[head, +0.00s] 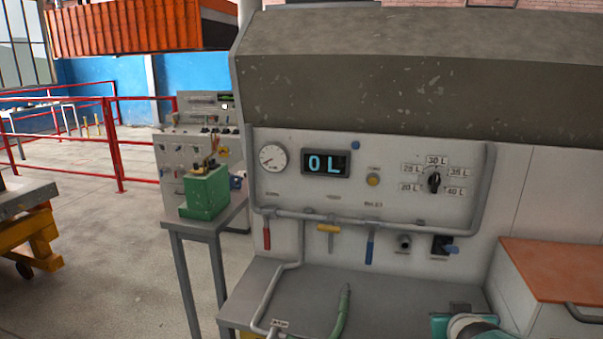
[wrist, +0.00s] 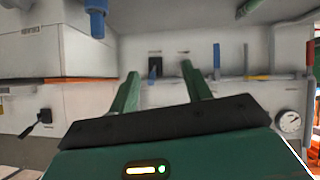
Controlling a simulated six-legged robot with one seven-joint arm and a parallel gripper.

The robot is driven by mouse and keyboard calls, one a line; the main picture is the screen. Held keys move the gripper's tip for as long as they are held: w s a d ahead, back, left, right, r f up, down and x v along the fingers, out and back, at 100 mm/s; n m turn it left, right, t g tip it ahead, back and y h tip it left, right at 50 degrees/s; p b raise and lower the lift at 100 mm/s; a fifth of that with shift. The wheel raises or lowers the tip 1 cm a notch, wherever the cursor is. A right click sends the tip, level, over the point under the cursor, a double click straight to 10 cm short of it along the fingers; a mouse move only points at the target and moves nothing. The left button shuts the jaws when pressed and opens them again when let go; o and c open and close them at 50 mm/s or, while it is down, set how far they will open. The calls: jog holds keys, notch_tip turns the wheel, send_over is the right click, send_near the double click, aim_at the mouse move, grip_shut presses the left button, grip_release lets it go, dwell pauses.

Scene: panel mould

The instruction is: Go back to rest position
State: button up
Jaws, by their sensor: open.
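My gripper (wrist: 160,72) shows in the wrist view with its two green fingers apart and nothing between them. Its fingertips point toward the panel, which appears upside down in that view. The grey control panel (head: 330,195) carries a round gauge (head: 272,158), a display reading "0 L" (head: 326,164) and a dial (head: 434,182).
Red (head: 267,238), yellow (head: 328,228) and blue (head: 370,249) handles hang along the panel's pipe. A green hose end (head: 342,305) stands over the grey bench. An orange-topped cabinet (head: 555,266) is at the right. A green box (head: 205,196) sits on a side table. Open floor lies left.

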jog(key=s+a+r+n+g+y, duration=0.1)
jog(key=s+a+r+g+y, duration=0.1)
jog(key=s+a, duration=0.6)
jog(key=s+a+r+n+g+y, duration=0.1)
jog(key=s+a+r+g+y, duration=0.1)
jog(key=s+a, duration=0.6)
jog(key=shift+a+r+g, duration=0.35)
jog(key=shift+a+g, duration=0.05)
jog(key=shift+a, duration=0.3)
